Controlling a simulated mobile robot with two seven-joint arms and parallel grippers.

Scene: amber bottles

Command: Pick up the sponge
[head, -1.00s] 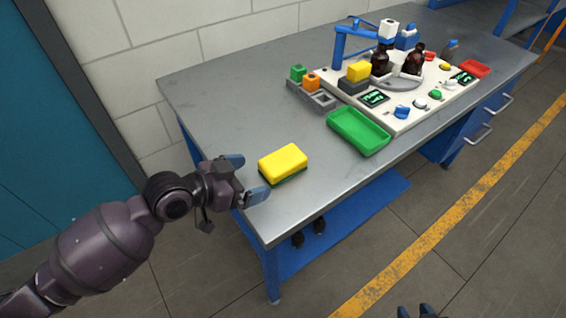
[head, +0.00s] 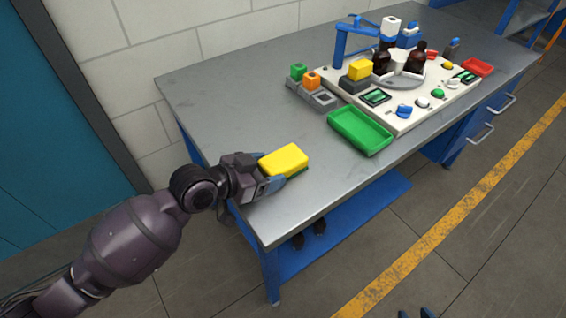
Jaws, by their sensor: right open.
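The sponge (head: 286,159) is a yellow block with a green underside. It lies on the grey workbench near its front left part. My left gripper (head: 265,172) reaches in from the left and has its blue-tipped fingers around the sponge's left end. The near finger is along the front side; the far finger is mostly hidden behind. I cannot tell whether the fingers press on the sponge.
A green tray (head: 358,148) sits right of the sponge. Behind it is a white station board (head: 401,125) with amber bottles (head: 381,62), a turntable and knobs. A grey holder (head: 323,97) with green and orange blocks stands at the back. The bench's left part is clear.

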